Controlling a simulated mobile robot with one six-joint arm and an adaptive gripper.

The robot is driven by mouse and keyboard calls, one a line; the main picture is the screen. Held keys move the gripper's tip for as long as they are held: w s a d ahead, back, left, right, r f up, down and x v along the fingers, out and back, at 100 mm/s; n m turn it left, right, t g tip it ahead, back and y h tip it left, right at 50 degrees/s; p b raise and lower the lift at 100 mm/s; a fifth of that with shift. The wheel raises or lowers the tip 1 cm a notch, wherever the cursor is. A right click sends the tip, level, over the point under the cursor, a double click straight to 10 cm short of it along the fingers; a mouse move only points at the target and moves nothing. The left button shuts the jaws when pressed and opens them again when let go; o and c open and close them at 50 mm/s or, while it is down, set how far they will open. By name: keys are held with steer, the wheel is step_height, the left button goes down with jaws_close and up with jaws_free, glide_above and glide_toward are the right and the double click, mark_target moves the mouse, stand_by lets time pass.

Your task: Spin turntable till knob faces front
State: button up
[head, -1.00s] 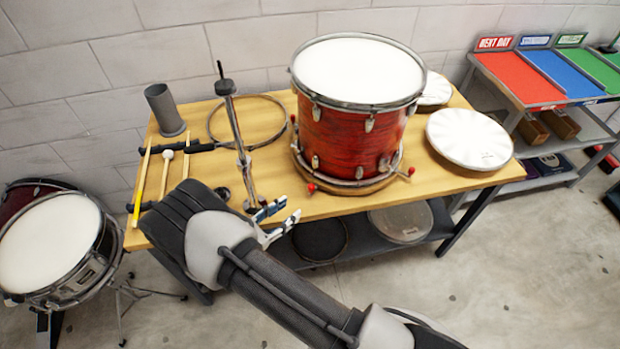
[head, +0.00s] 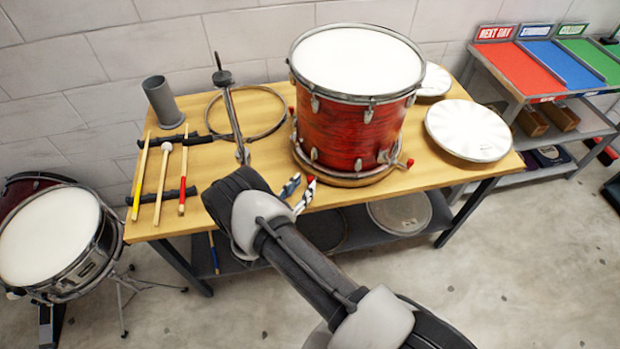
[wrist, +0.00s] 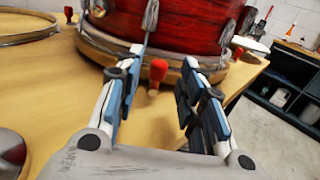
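The turntable (head: 345,181) is a round wooden base under a red drum (head: 345,130) on the bench. Its tan rim (wrist: 100,50) shows in the wrist view. Red knobs stick out around it: one at the front left (head: 311,179), one at the right (head: 409,163), one at the back left. My gripper (head: 299,186) is at the turntable's front-left edge, fingers apart. In the wrist view, a red knob (wrist: 158,70) shows between the open fingers (wrist: 163,58), with gaps on both sides. I cannot tell whether either finger touches it.
Drumsticks (head: 163,175) and a grey cup (head: 163,103) are at the bench's left. A white round drumhead (head: 467,130) lies right. A snare drum (head: 50,235) stands on the floor left.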

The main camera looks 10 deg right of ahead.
mark_target(308, 180)
steer(key=shift+x, duration=2.35)
jaws_close()
